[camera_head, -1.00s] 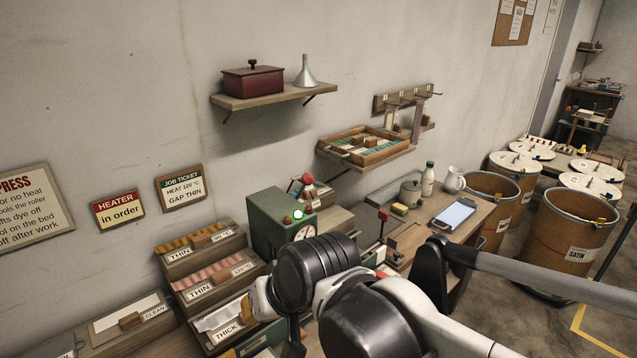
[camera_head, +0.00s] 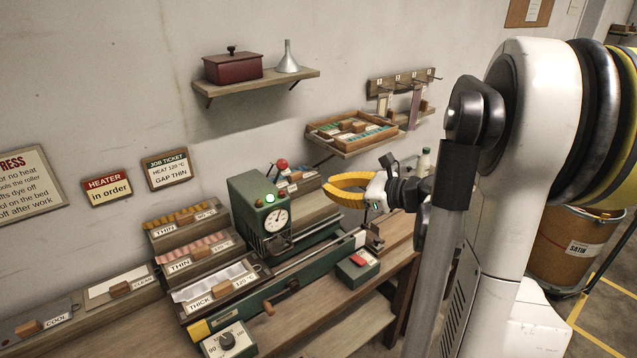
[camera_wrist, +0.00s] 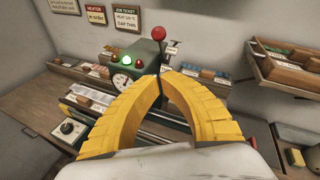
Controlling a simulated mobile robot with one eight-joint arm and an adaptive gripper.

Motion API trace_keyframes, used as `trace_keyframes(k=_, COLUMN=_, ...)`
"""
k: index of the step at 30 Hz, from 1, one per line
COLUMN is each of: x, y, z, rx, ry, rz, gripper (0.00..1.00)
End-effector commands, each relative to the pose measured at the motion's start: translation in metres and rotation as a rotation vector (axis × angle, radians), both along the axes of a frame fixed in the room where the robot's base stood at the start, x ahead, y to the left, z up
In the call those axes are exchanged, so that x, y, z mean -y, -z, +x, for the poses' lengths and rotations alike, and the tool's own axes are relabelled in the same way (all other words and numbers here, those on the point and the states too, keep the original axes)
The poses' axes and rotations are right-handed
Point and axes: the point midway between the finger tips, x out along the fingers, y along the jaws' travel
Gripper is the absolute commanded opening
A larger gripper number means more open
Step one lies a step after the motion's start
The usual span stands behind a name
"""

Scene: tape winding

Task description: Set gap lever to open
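A lever with a red ball knob (camera_head: 281,164) stands upright at the back right of the green press (camera_head: 258,212). I take it for the gap lever; its position marks are too small to read. In the wrist view the red knob (camera_wrist: 158,33) and its dark rod rise just beyond my fingertips. My gripper (camera_head: 326,187) has yellow fingers curved into a closed loop, tips together. It is to the right of the lever and, in the head view, apart from it. In the wrist view my gripper (camera_wrist: 160,78) hides the rod's lower part.
The press has a dial gauge (camera_head: 276,219) and a lit green lamp. Labelled trays (camera_head: 216,283) stand at its left, and a control box with a knob (camera_head: 228,340) is in front. A wall tray (camera_head: 352,136) hangs behind my gripper. A red-button box (camera_head: 358,266) sits at the right.

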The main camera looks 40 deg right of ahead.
Motion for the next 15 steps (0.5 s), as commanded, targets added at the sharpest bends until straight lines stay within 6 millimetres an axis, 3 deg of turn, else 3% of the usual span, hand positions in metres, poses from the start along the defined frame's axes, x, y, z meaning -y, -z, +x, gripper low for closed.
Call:
trace_keyframes(k=11, x=-0.03, y=0.023, z=0.073, rx=-0.001, ry=-0.005, rz=-0.002, gripper=0.0)
trace_keyframes(k=15, x=-0.04, y=0.01, z=0.088, rx=0.0, ry=-0.004, rz=-0.004, gripper=0.0)
